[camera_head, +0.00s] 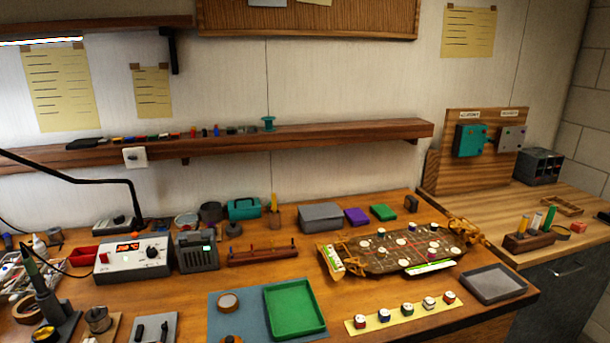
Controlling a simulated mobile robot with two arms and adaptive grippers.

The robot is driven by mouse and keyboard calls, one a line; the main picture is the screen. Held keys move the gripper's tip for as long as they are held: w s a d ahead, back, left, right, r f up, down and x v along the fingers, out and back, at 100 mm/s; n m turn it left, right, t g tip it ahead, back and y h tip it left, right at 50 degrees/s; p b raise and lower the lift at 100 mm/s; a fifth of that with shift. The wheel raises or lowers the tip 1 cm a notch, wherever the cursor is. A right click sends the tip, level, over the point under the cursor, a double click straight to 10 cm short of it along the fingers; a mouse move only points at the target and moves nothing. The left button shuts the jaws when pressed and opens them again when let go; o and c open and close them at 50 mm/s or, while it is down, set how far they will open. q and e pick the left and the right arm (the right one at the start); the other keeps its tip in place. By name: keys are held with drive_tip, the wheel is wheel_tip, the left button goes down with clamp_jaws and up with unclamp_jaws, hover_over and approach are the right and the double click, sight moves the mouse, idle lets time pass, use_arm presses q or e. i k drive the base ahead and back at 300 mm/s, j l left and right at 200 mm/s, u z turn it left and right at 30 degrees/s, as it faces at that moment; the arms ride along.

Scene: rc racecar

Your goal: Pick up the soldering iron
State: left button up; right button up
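Neither of my grippers is in view.
A clutter of small parts (15,285) lies left of the iron, with a tape roll (27,311). A solder spool (97,319) stands to its right. A dark lamp arm (70,180) reaches over the left side. A green tray (294,308) lies at the front middle.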

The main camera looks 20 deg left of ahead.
sight(38, 282)
drive_tip(key=u, duration=2.05)
